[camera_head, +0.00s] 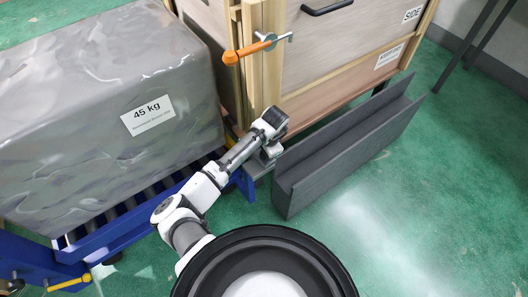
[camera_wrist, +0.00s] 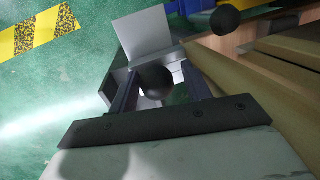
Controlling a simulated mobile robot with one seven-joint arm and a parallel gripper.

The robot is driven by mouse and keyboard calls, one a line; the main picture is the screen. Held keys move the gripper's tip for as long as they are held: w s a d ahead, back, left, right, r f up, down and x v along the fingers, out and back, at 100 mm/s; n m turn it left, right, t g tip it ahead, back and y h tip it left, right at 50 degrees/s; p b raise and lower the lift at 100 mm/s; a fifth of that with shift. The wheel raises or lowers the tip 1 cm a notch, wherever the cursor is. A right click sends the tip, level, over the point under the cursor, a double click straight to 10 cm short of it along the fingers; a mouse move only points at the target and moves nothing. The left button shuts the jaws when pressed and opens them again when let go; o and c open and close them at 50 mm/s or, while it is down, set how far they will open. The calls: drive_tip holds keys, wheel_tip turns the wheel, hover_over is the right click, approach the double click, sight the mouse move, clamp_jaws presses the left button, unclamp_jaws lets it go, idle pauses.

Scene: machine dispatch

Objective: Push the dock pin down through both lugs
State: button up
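In the wrist view a round black knob (camera_wrist: 155,82), which looks like the top of the dock pin, sits between the two fingers of my gripper (camera_wrist: 159,72). The fingers are spread, with a narrow gap visible on the knob's right side; its left side is close to the left finger. In the head view my gripper (camera_head: 268,156) is at the corner of the blue roller conveyor (camera_head: 246,184), beside the wooden crate. The pin's shaft and the lugs are hidden or cannot be made out.
A second black knob (camera_wrist: 225,18) and a pale plate (camera_wrist: 143,32) are close by. The wooden crate (camera_head: 335,45) has an orange-handled clamp (camera_head: 250,49). A wrapped 45 kg load (camera_head: 75,110) rests on the conveyor.

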drive_tip(key=shift+o, duration=0.8)
drive_tip(key=shift+s+d+f, duration=0.1)
drive_tip(key=v, duration=1.4)
drive_tip(key=shift+p, duration=0.4)
